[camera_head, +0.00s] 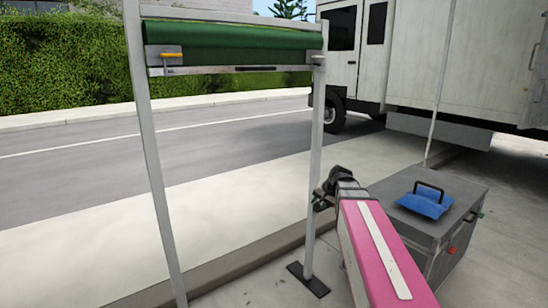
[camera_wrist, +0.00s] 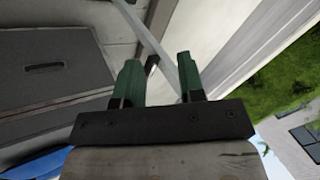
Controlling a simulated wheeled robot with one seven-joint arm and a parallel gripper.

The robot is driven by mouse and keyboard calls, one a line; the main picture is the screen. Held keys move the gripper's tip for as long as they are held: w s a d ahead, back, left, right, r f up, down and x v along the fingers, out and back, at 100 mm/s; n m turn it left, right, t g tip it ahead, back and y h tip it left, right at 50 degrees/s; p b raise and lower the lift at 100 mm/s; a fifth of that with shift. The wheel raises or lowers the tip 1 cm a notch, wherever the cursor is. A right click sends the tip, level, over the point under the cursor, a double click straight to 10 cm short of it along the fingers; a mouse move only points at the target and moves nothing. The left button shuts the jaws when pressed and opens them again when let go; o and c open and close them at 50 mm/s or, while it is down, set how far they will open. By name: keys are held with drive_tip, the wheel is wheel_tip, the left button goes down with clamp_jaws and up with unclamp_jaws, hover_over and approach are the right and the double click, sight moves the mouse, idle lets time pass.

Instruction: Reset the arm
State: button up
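My gripper (camera_head: 324,190) shows at the end of my pink arm in the head view, close to the right post of a metal frame (camera_head: 316,150). In the wrist view my gripper (camera_wrist: 158,74) has two green fingers standing apart, with nothing held between them. A thin pale post (camera_wrist: 143,30) runs past behind the gap between the fingers. I cannot tell how near it is to them. The arm reaches forward from the bottom of the head view.
The frame carries a green roll (camera_head: 236,52) with an orange-handled clamp (camera_head: 171,55) at its left. A grey case (camera_head: 440,225) with a blue item (camera_head: 425,204) on it stands right of my arm. A white truck (camera_head: 440,60) stands behind. The pavement (camera_head: 80,250) left is clear.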

drive_tip(key=s+f+n+g+h, duration=0.4)
drive_tip(key=s+f+g, duration=0.1)
drive_tip(key=s+f, duration=1.3)
drive_tip(key=shift+d+f, duration=0.25)
